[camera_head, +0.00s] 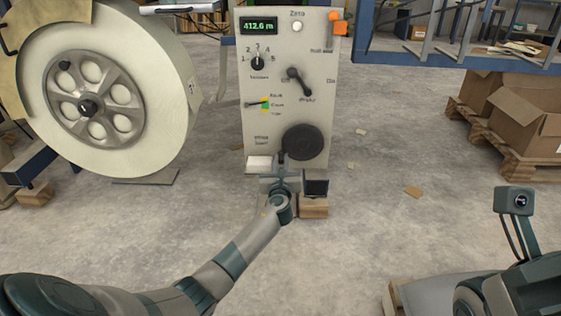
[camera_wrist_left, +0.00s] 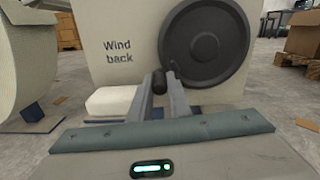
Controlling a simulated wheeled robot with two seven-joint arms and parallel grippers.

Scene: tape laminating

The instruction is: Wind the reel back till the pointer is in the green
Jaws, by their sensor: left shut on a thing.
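The large cream reel (camera_head: 160,95) with its grey spoked hub (camera_head: 95,100) stands at the left. The grey control panel (camera_head: 262,215) carries a small gauge with a dark pointer (camera_head: 252,105) lying nearly level against a coloured band; its exact colour zone is too small to tell. A dark round handwheel (camera_head: 303,142) is low on the panel, beside the "Wind back" label in the left wrist view (camera_wrist_left: 118,52). My left gripper (camera_head: 281,160) is shut on the wheel's dark handle knob (camera_wrist_left: 159,80), at the wheel's lower left. My right gripper's fingers are not seen.
The panel's green display (camera_head: 258,27) reads about 412.6 m. It also has a selector knob (camera_head: 258,63) and a lever (camera_head: 297,80). Cardboard boxes (camera_head: 520,110) on pallets stand at the right. Grey floor right of the panel is mostly clear.

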